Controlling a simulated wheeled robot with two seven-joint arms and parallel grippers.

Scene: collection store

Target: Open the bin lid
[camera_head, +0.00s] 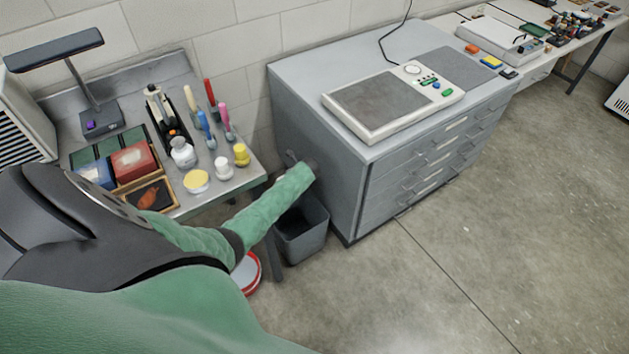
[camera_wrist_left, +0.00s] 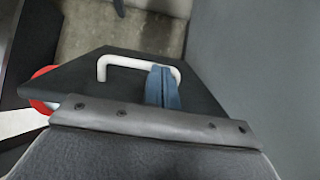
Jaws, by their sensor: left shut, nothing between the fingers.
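The grey bin (camera_head: 303,240) stands on the floor between the workbench and the drawer cabinet, partly covered by my green-sleeved left arm. In the left wrist view a dark flat panel, which looks like the bin lid (camera_wrist_left: 95,75), carries a white loop handle (camera_wrist_left: 112,60). My left gripper (camera_wrist_left: 163,88) has its blue fingers shut together with nothing between them. They overlap the right part of the handle in that view; I cannot tell whether they touch it. How far the lid is raised is unclear. My right gripper is not in view.
The grey drawer cabinet (camera_head: 335,185) stands close to the right of the bin. The workbench (camera_head: 225,185) with tools and jars is at the left. A red-rimmed round thing (camera_head: 254,280) is on the floor by the bench leg. The floor at the right is clear.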

